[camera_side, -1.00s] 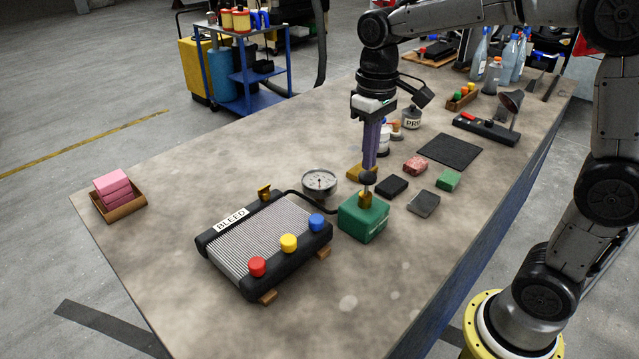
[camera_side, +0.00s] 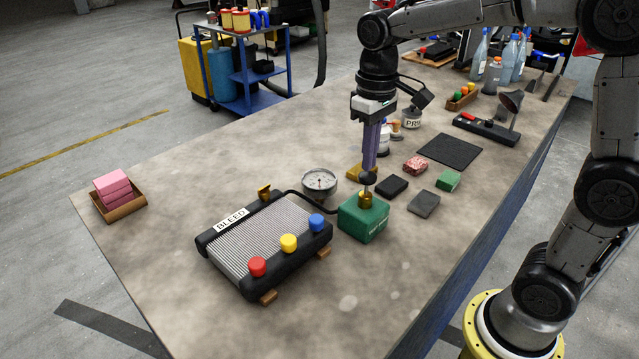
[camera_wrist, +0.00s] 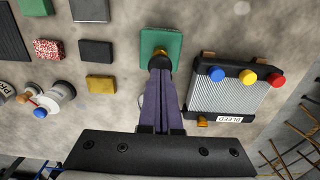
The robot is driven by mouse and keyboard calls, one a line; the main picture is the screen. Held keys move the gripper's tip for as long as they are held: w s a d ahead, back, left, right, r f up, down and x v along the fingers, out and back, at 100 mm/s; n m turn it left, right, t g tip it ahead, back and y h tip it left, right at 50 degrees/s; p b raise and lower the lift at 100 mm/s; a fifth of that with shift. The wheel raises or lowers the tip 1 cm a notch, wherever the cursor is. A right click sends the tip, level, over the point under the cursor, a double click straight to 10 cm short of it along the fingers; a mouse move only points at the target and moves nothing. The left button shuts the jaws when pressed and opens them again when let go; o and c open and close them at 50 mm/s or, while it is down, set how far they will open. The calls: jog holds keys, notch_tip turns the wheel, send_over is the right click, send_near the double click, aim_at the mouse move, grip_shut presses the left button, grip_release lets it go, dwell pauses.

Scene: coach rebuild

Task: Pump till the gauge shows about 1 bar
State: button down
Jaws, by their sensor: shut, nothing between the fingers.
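My gripper (camera_side: 369,172) is shut and empty, pointing down over the green pump box (camera_side: 362,222). Its fingertips are at the dark knob (camera_side: 368,178) on top of the pump's brass stem; I cannot tell whether they touch it. In the wrist view the closed fingers (camera_wrist: 160,72) reach to the knob, with the green pump (camera_wrist: 160,42) behind. The round gauge (camera_side: 319,182) stands left of the pump; its needle is too small to read. A black hose (camera_side: 300,196) runs by it. The radiator (camera_side: 262,243), labelled BLEED, has red, yellow and blue caps.
Black, green, red-speckled and yellow blocks lie right of and behind the pump. A wooden tray (camera_side: 122,209) of pink sponges sits at the left. Bottles (camera_side: 511,60) and tools stand at the far end. The table left of the gauge is clear.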

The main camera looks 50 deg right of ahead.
aim_at(368, 174)
jog(key=shift+f, duration=2)
jog(key=shift+r, duration=2.1)
